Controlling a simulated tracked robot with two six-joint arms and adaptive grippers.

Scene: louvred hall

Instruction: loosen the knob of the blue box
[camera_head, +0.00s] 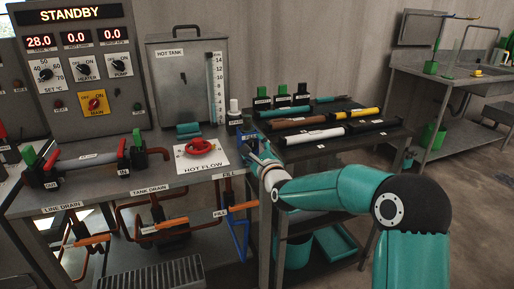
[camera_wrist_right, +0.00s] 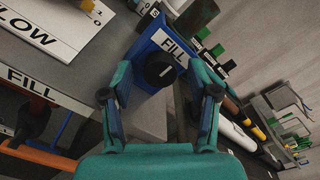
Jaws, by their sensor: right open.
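The blue box (camera_wrist_right: 168,42) carries a white FILL label and has a black round knob (camera_wrist_right: 159,69) with a white mark on its front. In the head view the blue box (camera_head: 249,140) shows only in part at the right edge of the grey bench, behind my right gripper (camera_head: 258,155). In the right wrist view my right gripper (camera_wrist_right: 160,88) is open, its two teal fingers apart on either side of the knob in the picture. I see no contact with the knob. The knob is hidden in the head view. My left gripper is not in view.
A red HOT FLOW handwheel (camera_head: 199,147) sits left of the box. A blue bracket (camera_head: 237,232) and orange-handled FILL valve (camera_head: 243,207) are below. A dark table (camera_head: 345,140) with several coloured tubes and bottles stands to the right.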

